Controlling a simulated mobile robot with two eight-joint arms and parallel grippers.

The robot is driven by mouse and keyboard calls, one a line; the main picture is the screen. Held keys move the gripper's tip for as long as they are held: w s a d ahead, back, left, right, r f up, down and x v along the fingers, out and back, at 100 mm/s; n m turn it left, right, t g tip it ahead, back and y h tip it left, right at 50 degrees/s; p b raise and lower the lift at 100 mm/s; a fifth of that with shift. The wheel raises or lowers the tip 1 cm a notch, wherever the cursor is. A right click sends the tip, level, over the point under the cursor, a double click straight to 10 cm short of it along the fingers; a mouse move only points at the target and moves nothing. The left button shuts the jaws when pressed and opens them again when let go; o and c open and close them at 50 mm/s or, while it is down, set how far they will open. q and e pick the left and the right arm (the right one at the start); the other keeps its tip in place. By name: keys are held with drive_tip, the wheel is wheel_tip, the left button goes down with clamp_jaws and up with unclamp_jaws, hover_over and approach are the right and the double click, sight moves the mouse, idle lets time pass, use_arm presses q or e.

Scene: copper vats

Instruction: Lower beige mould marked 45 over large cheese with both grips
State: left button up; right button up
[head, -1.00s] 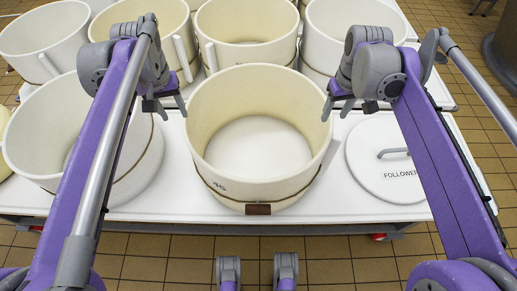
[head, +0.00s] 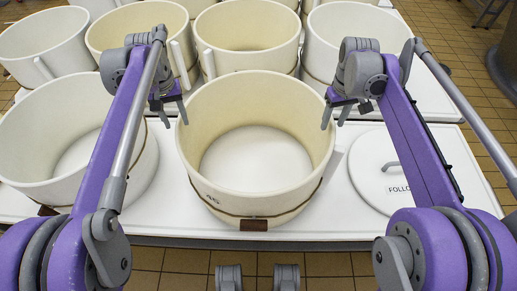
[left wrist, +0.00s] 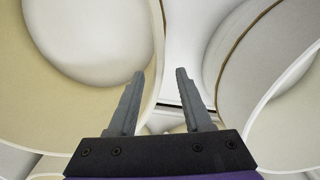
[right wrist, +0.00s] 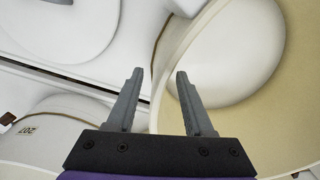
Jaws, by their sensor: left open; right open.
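The beige mould marked 45 (head: 262,205) stands upright on the white table in the middle of the head view, with a dark band and a brown tag low on its front. A pale round surface (head: 256,160) shows inside it; I cannot tell whether it is the large cheese. My left gripper (head: 175,117) is open at the mould's left rim, and my right gripper (head: 334,119) is open at its right rim. In the left wrist view the mould's wall (left wrist: 158,25) runs between the fingers; in the right wrist view the wall (right wrist: 180,35) does likewise.
Another beige mould (head: 30,125) stands close on the left. Several more moulds (head: 247,30) crowd behind. A white lid lettered FOLLOWER (head: 372,180) lies to the right on the white table (head: 165,210). The mould marked 207 shows in the right wrist view (right wrist: 75,135).

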sight(182, 134)
use_arm(q)
wheel_tip(182, 134, down, 7)
use_arm(e)
wheel_tip(182, 134, down, 7)
use_arm(q)
drive_tip(key=shift+c, duration=0.2)
use_arm(e)
drive_tip(key=shift+c, duration=0.2)
use_arm(q)
clamp_jaws()
use_arm(e)
clamp_jaws()
drive_tip(key=shift+d, duration=0.1)
idle(0.6)
